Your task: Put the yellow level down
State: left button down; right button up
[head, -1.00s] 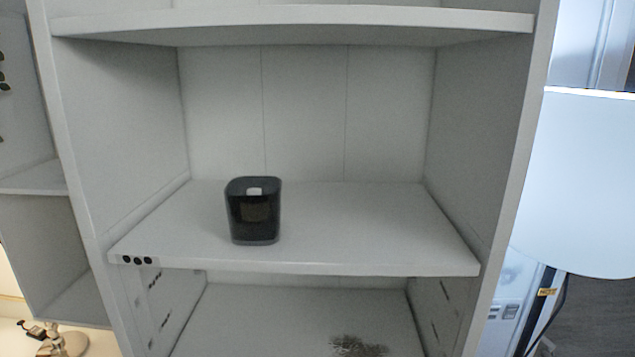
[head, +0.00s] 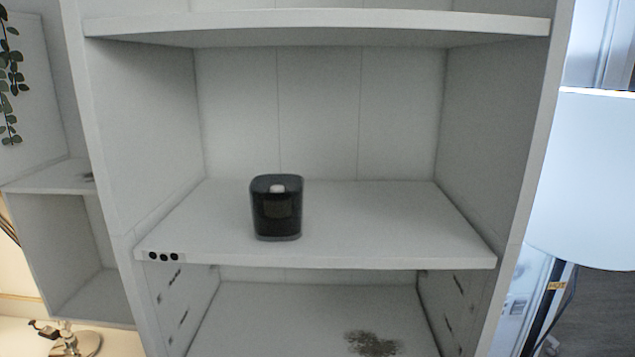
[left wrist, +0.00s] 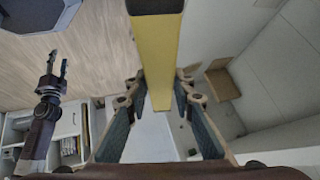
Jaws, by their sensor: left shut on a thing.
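The yellow level (left wrist: 157,60) shows in the left wrist view as a long yellow bar with a black end at the top edge. My left gripper (left wrist: 160,100) is shut on it, with a finger on each side of the bar. The level and my left gripper are not in the head view. My right gripper (left wrist: 57,68) shows at the left of the left wrist view, apart from the level, its two fingers spread with nothing visible between them.
A black rounded box (head: 276,208) stands left of centre on the white middle shelf (head: 380,225). The shelf is clear to its right. A dark patchy thing (head: 373,343) lies on the lower shelf. A leafy plant (head: 10,85) hangs at far left.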

pick_arm(q)
jog(key=w+r, duration=0.3)
jog(key=r, duration=1.2)
jog(key=s+a+r+n+t, duration=0.1)
jog(key=s+a+r, duration=0.1)
jog(key=a+r, duration=0.4)
jog(key=shift+a+r+n, duration=0.2)
jog(key=shift+r+n, duration=0.1)
jog(key=shift+r, duration=0.6)
jog(key=shift+s+d, duration=0.15)
